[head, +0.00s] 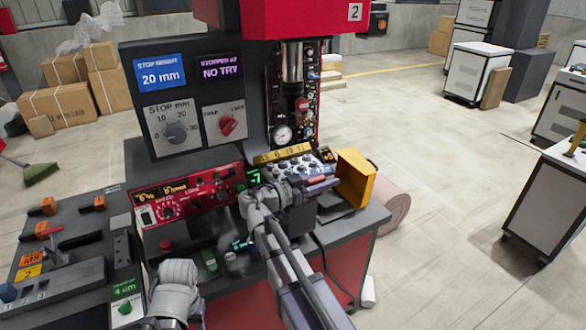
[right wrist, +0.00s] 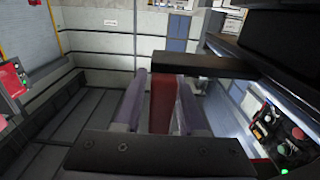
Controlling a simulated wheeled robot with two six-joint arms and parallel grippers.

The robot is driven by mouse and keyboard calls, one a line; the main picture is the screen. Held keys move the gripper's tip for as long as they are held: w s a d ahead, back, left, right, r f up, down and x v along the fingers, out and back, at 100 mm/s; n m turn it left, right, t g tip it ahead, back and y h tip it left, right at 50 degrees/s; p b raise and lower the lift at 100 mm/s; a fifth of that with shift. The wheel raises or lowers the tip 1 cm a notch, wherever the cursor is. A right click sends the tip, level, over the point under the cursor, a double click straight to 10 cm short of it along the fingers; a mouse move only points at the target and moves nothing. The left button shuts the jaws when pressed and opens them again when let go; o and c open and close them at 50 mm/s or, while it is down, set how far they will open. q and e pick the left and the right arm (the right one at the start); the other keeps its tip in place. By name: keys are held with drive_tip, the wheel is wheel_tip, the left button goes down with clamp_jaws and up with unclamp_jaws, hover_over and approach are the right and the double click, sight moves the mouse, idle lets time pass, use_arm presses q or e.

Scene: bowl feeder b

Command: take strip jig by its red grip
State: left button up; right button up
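The red grip (right wrist: 163,105) stands between the two fingers of my right gripper (right wrist: 162,112) in the right wrist view. Narrow gaps seem to show on both sides of the grip, so the fingers look open around it. In the head view my right gripper (head: 322,186) is at the front of the press table, with a little red (head: 317,181) between its purplish fingers. The rest of the strip jig is hard to tell apart from the parts behind the gripper. A grey part of my left arm (head: 177,285) shows low in the head view; the left fingers are not visible.
The press (head: 225,80) with its displays and dials rises behind the gripper. A yellow-orange box (head: 355,178) stands just right of it. A red control panel (head: 190,198) is to the left. The floor on the right is open, with white cabinets (head: 477,72) farther back.

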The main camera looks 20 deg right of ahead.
clamp_jaws()
idle(1.1)
